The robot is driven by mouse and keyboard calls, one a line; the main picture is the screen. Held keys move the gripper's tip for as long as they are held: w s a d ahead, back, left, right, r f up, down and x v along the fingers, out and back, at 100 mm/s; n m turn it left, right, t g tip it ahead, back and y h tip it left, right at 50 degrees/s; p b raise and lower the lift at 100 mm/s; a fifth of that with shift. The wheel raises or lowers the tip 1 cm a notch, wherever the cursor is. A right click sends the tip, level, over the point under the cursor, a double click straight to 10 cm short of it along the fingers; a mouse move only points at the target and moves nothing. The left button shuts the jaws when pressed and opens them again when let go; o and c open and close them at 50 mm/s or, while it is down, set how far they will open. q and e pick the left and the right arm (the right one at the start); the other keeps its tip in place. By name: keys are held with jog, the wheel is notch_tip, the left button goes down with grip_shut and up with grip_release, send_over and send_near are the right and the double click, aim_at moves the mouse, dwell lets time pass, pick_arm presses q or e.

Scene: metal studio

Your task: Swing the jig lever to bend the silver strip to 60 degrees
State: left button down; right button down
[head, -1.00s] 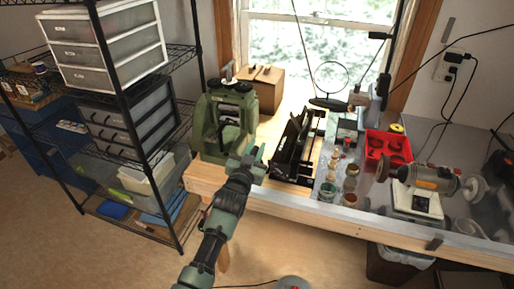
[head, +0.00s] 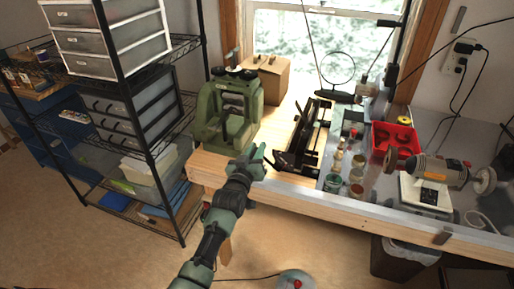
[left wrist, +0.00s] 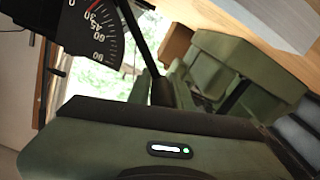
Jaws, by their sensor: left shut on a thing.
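The black bending jig (head: 311,135) sits on the wooden part of the bench. My left gripper (head: 262,157) is at the bench's front edge, just left of the jig's near end. It is shut, apparently on the jig lever, whose grip is hidden by the gripper. The left wrist view shows my green gripper housing and a dark bar (left wrist: 137,42) rising beyond it. A black angle dial (left wrist: 91,30) with white numbers and a red mark near 30 shows at upper left. I cannot make out the silver strip. My right gripper is out of view.
A green machine (head: 222,119) stands left of the jig, close to my left arm. Small jars (head: 333,183), a red bin (head: 383,140) and a bench grinder (head: 431,168) stand to the right. A wire shelf (head: 160,150) is at left.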

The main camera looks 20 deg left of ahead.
pick_arm(q)
jog(key=shift+s+d+f+n+b, duration=0.15)
jog(key=shift+f+n+b, duration=0.45)
jog(key=shift+f, duration=0.4)
jog(key=shift+w+d+f+n+b, duration=0.15)
jog(key=shift+f+n+b, duration=0.2)
jog(key=shift+f+n, duration=0.55)
jog(key=shift+s+d+f+n+b, duration=0.1)
jog(key=shift+d+f+n+b, duration=0.15)
jog(key=shift+f+n+b, duration=0.25)
jog(key=shift+s+d+f+n+b, duration=0.1)
jog(key=shift+d+f+n+b, duration=0.15)
jog(key=shift+f+n, duration=0.4)
jog(key=shift+d+f, duration=0.1)
jog(key=shift+f, duration=0.1)
jog(key=c, duration=1.3)
grip_release()
jog(key=shift+r, duration=0.15)
jog(key=s, duration=0.7)
jog(key=shift+s+r+b, duration=0.25)
jog(key=shift+s+b, duration=0.1)
jog(key=shift+f, duration=0.1)
